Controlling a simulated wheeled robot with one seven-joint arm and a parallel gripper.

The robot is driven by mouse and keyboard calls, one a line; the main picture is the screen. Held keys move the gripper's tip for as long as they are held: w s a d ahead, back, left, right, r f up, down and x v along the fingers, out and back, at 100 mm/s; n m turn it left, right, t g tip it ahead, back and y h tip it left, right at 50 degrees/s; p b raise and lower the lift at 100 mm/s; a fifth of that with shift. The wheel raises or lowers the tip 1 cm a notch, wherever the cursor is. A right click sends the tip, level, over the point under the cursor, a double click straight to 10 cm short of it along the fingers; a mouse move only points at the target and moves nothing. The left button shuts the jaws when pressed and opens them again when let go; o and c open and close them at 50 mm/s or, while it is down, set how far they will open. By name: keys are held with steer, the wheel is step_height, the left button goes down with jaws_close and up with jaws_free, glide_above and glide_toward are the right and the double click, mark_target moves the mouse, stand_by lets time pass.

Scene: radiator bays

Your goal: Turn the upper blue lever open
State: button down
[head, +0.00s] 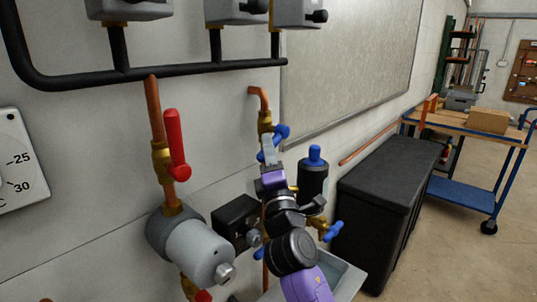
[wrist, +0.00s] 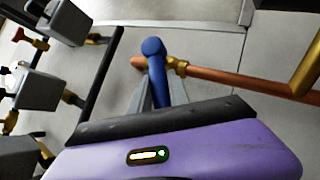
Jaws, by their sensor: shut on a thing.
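The upper blue lever (head: 282,131) sits on the brass valve (head: 265,122) of the right-hand copper pipe. It appears to lie crosswise to that pipe. In the wrist view the blue lever (wrist: 154,50) stands between the two grey fingers, with the copper pipe (wrist: 230,80) running off to the right. My gripper (head: 269,146) is shut on the lever; its fingers (wrist: 157,95) flank the lever's sides.
A red lever (head: 176,145) is on the left copper pipe, above a grey cylinder (head: 200,250). A black cylinder with a blue cap (head: 314,175) and another blue lever (head: 333,231) are right of my arm. A black chest (head: 385,190) stands along the wall.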

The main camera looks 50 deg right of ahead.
stand_by(0.3)
steer(key=c, duration=1.3)
jaws_free()
steer(key=shift+o, duration=0.2)
steer(key=shift+r, duration=0.1)
